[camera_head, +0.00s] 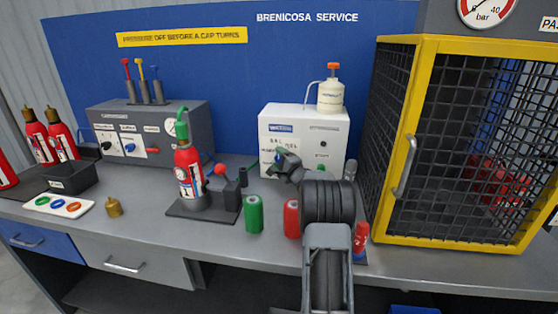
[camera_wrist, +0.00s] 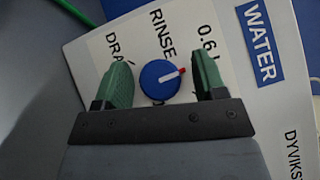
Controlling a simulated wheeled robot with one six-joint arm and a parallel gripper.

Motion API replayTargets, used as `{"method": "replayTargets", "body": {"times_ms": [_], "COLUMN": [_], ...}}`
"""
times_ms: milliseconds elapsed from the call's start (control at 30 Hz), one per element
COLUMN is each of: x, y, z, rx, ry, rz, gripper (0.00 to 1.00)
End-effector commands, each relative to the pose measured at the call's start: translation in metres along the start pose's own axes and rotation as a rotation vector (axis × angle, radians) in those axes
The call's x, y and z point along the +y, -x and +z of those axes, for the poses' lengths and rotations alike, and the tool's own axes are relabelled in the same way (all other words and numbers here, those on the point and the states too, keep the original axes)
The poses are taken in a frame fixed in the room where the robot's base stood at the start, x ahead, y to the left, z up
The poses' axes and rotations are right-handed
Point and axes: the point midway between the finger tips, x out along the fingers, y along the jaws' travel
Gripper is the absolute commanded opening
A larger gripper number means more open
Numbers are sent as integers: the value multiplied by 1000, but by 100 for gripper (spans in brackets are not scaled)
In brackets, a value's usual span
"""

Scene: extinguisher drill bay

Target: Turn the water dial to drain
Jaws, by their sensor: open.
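The water dial (camera_wrist: 160,82) is a round blue knob with a red pointer on a white panel. In the wrist view its pointer aims right and slightly up, to the 0.6 l side. The drain label (camera_wrist: 119,46) is up and left of the dial, partly hidden behind a finger; the rinse label (camera_wrist: 162,34) is above it. My gripper (camera_wrist: 164,84) is open, with one green fingertip on each side of the dial and visible gaps. In the head view my gripper (camera_head: 283,160) is at the front of the white water unit (camera_head: 335,120), hiding the dial.
A yellow-framed mesh cage (camera_head: 405,150) stands to the right. A green cylinder (camera_head: 253,214) and a red cylinder (camera_head: 291,218) stand near my arm. An extinguisher (camera_head: 187,170) stands on a dark base to the left. A bottle (camera_head: 331,95) sits atop the water unit.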

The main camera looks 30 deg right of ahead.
Motion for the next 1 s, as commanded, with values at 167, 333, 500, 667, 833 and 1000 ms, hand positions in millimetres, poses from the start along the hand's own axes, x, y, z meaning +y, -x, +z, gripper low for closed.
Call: {"method": "replayTargets", "body": {"times_ms": [167, 333, 500, 667, 833, 1000], "x": [0, 0, 0, 0, -3, -7], "y": [0, 0, 0, 0, 0, -1], "z": [0, 0, 0, 0, 0, 1], "rx": [0, 0, 0, 0, 1, 3], "ry": [0, 0, 0, 1, 18, 75], "rz": [0, 0, 0, 1, 19, 79], "gripper": [57, 41, 24, 15, 15, 15]}}
